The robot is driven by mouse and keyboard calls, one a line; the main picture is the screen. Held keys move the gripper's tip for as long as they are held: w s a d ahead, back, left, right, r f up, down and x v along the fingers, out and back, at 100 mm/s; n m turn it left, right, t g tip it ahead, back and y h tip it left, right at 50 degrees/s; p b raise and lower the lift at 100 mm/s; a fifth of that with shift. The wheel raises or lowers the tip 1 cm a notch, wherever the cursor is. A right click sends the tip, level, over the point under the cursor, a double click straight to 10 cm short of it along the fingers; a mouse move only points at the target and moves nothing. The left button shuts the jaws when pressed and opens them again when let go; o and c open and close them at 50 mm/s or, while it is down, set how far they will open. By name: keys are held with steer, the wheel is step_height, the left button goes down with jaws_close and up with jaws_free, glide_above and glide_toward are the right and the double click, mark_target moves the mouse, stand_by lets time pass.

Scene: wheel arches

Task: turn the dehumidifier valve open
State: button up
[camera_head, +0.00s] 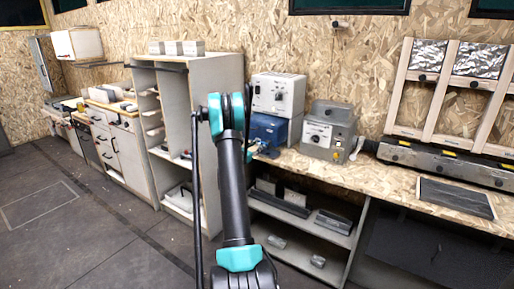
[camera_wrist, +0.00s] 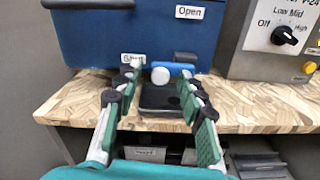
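The dehumidifier is a blue box (camera_wrist: 110,35) on the wooden bench. It carries an "Open" label (camera_wrist: 189,12) at upper right and a "Shut" label (camera_wrist: 133,59) lower down. A blue valve handle (camera_wrist: 180,66) with a pale round end sticks out low on its front, beside the "Shut" label. My gripper (camera_wrist: 158,77) is open, with its fingertips apart on either side of the handle's end. I cannot tell whether either finger touches it. In the head view, the blue box (camera_head: 267,128) is partly behind my arm, and the gripper is mostly hidden.
A grey box with a black selector knob (camera_wrist: 291,35) stands close on the right. A white device (camera_head: 278,94) stands above the blue box. A shelf unit (camera_head: 216,75) is at left. The bench top (camera_head: 340,172) is clear in front of the grey box.

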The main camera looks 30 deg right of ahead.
steer(key=shift+c, duration=0.2)
jaws_close()
steer(key=shift+r+m, duration=0.15)
steer(key=shift+m, duration=0.15)
steer(key=shift+s+d+r+m, duration=0.2)
steer(key=shift+s+r+m, duration=0.35)
steer(key=shift+m, duration=2.3)
steer(key=shift+s+d+r+m, duration=0.2)
steer(key=shift+s+r+m, duration=0.35)
steer(key=shift+m, duration=2.35)
steer(key=shift+s+d+r+m, duration=0.2)
steer(key=shift+s+r+m, duration=0.3)
steer(key=shift+m, duration=2.35)
